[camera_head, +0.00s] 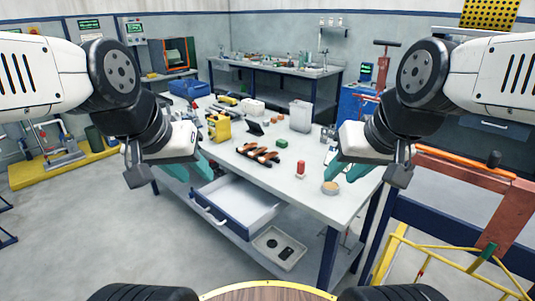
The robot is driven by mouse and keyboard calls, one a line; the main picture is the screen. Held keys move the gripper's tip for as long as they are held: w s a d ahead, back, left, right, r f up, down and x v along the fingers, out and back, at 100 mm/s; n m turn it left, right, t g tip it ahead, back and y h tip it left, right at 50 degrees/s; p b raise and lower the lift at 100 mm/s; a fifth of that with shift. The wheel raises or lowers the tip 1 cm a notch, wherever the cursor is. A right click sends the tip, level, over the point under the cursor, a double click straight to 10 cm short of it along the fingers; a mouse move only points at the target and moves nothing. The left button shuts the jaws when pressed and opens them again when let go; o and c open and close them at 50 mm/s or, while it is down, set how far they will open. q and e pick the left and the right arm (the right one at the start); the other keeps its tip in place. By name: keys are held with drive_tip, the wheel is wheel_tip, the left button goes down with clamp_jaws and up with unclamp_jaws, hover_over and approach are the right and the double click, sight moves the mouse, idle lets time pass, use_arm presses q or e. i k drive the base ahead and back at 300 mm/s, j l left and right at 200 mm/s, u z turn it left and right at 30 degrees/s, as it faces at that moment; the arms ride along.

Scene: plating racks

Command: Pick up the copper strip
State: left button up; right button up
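Copper-brown strip-like pieces (258,153) lie side by side with dark parts in the middle of the white worktable (285,180). They are small here, and I cannot tell a single copper strip apart for sure. My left gripper (188,170) has teal fingers that stand apart with nothing seen between them. It is to the left of the pieces, near the table's left edge. My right gripper (347,171) also has its teal fingers apart and looks empty. It is to the right of the pieces, over the table's right side. Neither gripper touches them.
A red-topped small item (301,168) and a round dish with tan contents (330,188) stand near the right gripper. A yellow device (219,127) and a grey-white container (300,116) stand farther back. An open drawer (238,204) juts from the table's front.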

sight(259, 150)
drive_tip(key=i+j, duration=0.25)
drive_tip(key=i+j+z, duration=0.15)
drive_tip(key=i+j, duration=0.15)
drive_tip(key=j, duration=0.2)
drive_tip(key=i+j, duration=0.25)
drive_tip(key=j, duration=0.15)
drive_tip(key=i+j+z, duration=0.1)
drive_tip(key=i+j, duration=0.15)
drive_tip(key=j, duration=0.15)
